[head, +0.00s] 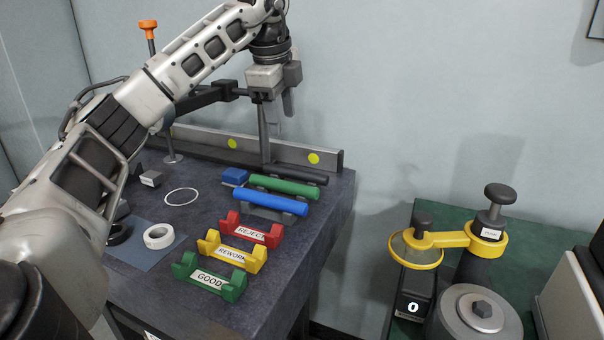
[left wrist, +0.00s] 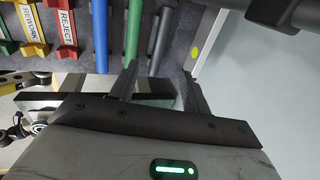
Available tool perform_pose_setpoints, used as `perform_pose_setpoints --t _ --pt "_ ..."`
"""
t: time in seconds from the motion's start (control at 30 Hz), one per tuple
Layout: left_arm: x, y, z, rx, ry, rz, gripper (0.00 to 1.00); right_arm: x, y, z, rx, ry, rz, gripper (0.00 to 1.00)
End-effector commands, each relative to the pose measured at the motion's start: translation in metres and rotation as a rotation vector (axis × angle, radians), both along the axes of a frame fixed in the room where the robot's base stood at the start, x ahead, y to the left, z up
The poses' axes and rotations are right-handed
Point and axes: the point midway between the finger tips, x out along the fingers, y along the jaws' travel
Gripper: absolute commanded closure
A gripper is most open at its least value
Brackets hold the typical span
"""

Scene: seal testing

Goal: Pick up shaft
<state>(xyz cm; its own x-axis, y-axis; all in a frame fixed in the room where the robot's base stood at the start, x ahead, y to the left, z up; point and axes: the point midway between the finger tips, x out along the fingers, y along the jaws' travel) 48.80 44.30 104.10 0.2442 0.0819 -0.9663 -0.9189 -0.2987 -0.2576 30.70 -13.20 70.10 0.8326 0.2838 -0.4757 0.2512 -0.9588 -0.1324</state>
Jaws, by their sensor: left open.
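Three shafts lie side by side near the back right of the dark bench: a blue shaft (head: 270,202) in front, a green shaft (head: 285,186) behind it and a dark grey shaft (head: 300,175) at the back. All three also show in the left wrist view: blue (left wrist: 100,35), green (left wrist: 133,30) and dark grey (left wrist: 160,35). My left gripper (head: 275,145) points down over the back of the bench, by the dark shaft's left part. It is open and empty, with both fingers (left wrist: 158,78) showing in the left wrist view. My right gripper is not in view.
Red REJECT (head: 252,232), yellow REWORK (head: 232,252) and green GOOD (head: 209,278) cradles stand in front of the shafts. A metal rail (head: 325,160) with yellow dots runs along the back. A blue mat (head: 140,255) holds rings. A green table (head: 540,235) with equipment stands right, across a gap.

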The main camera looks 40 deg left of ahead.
Motion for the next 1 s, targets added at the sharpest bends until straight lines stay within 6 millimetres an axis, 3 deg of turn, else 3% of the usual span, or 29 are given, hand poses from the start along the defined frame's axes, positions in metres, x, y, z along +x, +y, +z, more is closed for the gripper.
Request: perform_pose_setpoints --t 0.1,0.3,0.57,0.83,1.0 --pt "0.006 0.002 -0.03 0.0 0.004 -0.002 0.53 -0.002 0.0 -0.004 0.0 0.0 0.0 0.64" --pt "0.017 0.004 -0.065 0.0 0.002 -0.005 0.53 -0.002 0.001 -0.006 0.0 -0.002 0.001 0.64" --pt "0.022 0.005 -0.084 -0.002 0.001 -0.007 0.53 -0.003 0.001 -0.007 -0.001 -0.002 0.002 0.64" --pt "0.034 0.004 -0.12 -0.002 0.001 -0.007 0.53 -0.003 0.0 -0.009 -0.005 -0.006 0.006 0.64" --pt "0.037 0.005 -0.129 -0.002 -0.001 -0.007 0.53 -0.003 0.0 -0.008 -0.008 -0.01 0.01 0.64"
